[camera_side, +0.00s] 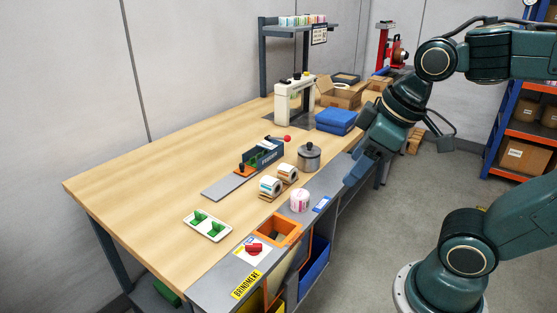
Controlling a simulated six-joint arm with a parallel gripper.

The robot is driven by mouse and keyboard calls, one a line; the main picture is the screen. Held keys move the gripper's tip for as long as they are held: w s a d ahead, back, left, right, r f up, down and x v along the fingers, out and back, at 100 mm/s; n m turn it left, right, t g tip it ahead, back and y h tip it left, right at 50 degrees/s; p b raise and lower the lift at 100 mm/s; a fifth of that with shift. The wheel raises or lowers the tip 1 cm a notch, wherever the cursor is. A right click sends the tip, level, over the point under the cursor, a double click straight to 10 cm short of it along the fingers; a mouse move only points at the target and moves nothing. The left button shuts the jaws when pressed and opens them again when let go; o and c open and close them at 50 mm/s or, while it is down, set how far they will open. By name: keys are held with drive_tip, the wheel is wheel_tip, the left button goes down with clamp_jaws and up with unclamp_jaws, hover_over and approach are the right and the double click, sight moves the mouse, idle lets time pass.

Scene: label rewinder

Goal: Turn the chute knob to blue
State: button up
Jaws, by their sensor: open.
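The chute knob (254,248) is red and sits on a small white plate at the front end of the bench. Coloured marks show on the plate, but they are too small to tell which one the knob points at. Just right of it is the orange-framed chute opening (279,232), with a blue bin (315,262) and a yellow bin partly visible below. My gripper (358,172) is up and to the right of the knob, beside the bench's right edge, well apart from it. Its fingers are dark and small here, and nothing shows in them.
A white tray with green pieces (207,225) lies left. The bench's left side is clear.

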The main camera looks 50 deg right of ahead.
drive_tip(key=w+a+n+g, duration=0.1)
drive_tip(key=w+n, duration=0.5)
drive_tip(key=n+g, duration=0.4)
drive_tip(key=n, duration=1.2)
hover_over(253, 246)
wheel_tip(253, 246, down, 12)
drive_tip(key=shift+f, duration=0.1)
drive_tip(key=shift+f, duration=0.1)
drive_tip(key=shift+f, duration=6.75)
drive_tip(key=shift+c, duration=0.4)
drive_tip(key=c, duration=0.9)
